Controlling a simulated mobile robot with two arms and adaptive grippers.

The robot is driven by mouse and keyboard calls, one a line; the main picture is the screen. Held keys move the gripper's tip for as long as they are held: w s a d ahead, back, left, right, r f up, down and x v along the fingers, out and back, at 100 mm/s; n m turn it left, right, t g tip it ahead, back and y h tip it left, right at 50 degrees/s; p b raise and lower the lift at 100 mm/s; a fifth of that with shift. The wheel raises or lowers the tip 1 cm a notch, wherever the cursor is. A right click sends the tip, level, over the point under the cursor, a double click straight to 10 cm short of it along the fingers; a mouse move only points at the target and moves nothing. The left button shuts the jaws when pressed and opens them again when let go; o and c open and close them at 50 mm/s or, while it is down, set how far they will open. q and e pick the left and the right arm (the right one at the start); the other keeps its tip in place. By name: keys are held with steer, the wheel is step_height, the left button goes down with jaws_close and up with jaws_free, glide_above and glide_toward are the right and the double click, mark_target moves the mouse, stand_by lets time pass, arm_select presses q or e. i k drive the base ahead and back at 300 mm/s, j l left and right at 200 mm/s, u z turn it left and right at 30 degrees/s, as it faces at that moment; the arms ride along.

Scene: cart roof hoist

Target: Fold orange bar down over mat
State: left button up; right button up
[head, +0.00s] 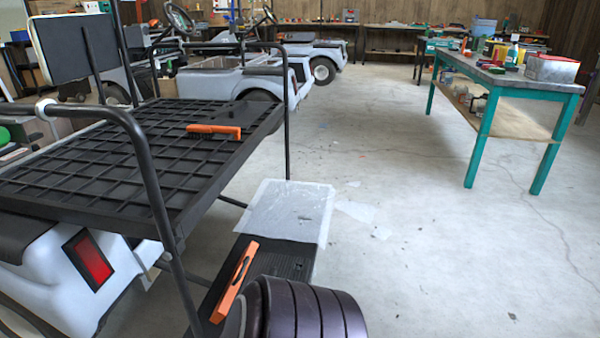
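An orange bar (234,281) with a dark slot or grip along it shows at the bottom centre. It runs slantwise along the left part of a black ribbed mat or step plate (289,259). I cannot tell whether the bar touches the mat or stands up from it. A translucent white sheet (290,208) covers the mat's far end. A dark banded round shape hides the mat's near end; I cannot tell what it is. Neither of my grippers is in view.
A black grid rack (85,165) on a cart, with an orange-handled brush (212,130) on it, fills the left. Black tube rails (155,185) rise beside the mat. A teal-legged workbench (510,78) stands right. The concrete floor (430,240) between is mostly clear.

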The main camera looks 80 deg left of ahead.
mark_target(221, 309)
steer(key=i+u, duration=0.5)
steer(key=i+l+u, duration=0.15)
steer(key=i+u, duration=0.3)
steer(key=i+j+u, duration=0.1)
steer(key=u, duration=0.3)
steer(key=i+u, duration=0.15)
steer(key=u, duration=0.3)
steer(key=i+u, duration=0.15)
steer(key=u, duration=0.25)
steer(key=i+u, duration=0.15)
steer(key=u, duration=0.3)
steer(key=i+l+u, duration=0.15)
steer(key=u, duration=0.25)
